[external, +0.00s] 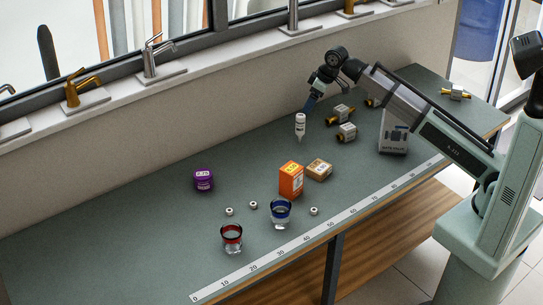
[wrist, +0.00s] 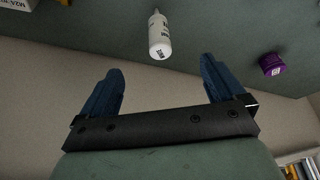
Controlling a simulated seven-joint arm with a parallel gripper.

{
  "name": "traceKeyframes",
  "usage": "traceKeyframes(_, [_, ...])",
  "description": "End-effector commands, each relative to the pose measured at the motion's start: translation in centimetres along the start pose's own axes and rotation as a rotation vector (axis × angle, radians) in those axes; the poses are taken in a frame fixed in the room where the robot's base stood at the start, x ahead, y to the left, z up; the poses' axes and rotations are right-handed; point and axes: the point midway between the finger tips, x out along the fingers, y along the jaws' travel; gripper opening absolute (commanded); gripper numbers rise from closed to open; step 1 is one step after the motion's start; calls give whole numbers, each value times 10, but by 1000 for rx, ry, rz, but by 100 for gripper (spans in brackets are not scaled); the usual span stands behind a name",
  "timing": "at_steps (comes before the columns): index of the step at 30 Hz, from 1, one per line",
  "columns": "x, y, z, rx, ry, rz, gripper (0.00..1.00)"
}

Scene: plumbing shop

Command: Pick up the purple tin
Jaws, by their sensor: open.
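The purple tin (external: 203,180) is a short round tin with a pale label. It stands upright at the left part of the green bench, near the wall. In the wrist view the purple tin (wrist: 271,64) is small, at the right. My gripper (external: 309,106) is above the bench toward the back, well to the right of the tin. Its blue fingers (wrist: 160,82) are spread wide with nothing between them. A white bottle with a pointed nozzle (external: 300,125) is close to the fingers in the external view. In the wrist view the bottle (wrist: 159,37) lies beyond the fingertips.
Brass-ended fittings (external: 347,132) are at the right. A ruler strip (external: 320,236) runs along the front edge. Bench left of the tin is clear.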

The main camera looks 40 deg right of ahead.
Motion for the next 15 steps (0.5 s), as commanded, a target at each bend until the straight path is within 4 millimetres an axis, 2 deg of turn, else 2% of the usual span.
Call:
traceKeyframes(2, [0, -5, -1, -7, 0, -3, 96])
traceKeyframes(5, [2, -23, -3, -30, -1, -13, 96])
traceKeyframes(8, [10, -57, -6, -73, -9, -32, 96])
traceKeyframes(11, [21, -99, -16, -126, -23, -56, 96])
traceKeyframes(15, [40, -160, -48, -203, -47, -89, 96])
